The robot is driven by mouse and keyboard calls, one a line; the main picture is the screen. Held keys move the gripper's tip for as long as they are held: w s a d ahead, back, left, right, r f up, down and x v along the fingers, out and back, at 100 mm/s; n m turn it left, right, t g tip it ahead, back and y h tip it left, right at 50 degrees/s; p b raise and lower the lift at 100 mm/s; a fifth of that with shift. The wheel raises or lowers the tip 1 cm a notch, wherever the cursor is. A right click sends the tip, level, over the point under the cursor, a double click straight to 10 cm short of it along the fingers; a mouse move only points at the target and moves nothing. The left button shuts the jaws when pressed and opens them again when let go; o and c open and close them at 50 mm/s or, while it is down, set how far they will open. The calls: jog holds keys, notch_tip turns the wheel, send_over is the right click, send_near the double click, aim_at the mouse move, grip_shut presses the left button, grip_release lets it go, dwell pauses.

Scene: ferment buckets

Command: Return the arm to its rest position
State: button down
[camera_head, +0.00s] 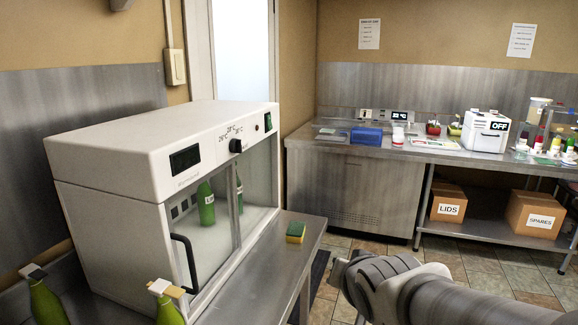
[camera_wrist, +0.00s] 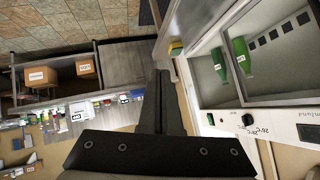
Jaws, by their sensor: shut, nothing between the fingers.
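My arm (camera_head: 420,288) reaches in from the lower right corner of the head view, over the floor and in front of the steel counter. My gripper (camera_wrist: 164,78) shows in the wrist view as two dark fingers lying together, with nothing between them. It is in open air, apart from the white incubator cabinet (camera_head: 150,150) on the left. I cannot make out the fingertips in the head view.
Two green bottles stand behind the cabinet's glass, including one labelled bottle (camera_head: 206,203). A sponge (camera_head: 296,232) lies on the near steel counter (camera_head: 262,262). More green bottles (camera_head: 48,303) stand front left. A bench (camera_head: 350,185) with boxes below stands at the back. Tiled floor lies between.

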jog(key=s+d+r+n+g+p, duration=0.1)
jog(key=s+d+r+g+p, duration=0.1)
jog(key=s, duration=0.6)
jog(key=s+d+r+n+g+p, duration=0.2)
jog(key=s+r, duration=0.1)
jog(key=s, duration=0.5)
jog(key=shift+d+r+n+g+h, duration=0.15)
jog(key=shift+r+n+g+h, duration=0.15)
jog(key=shift+r+g, duration=0.1)
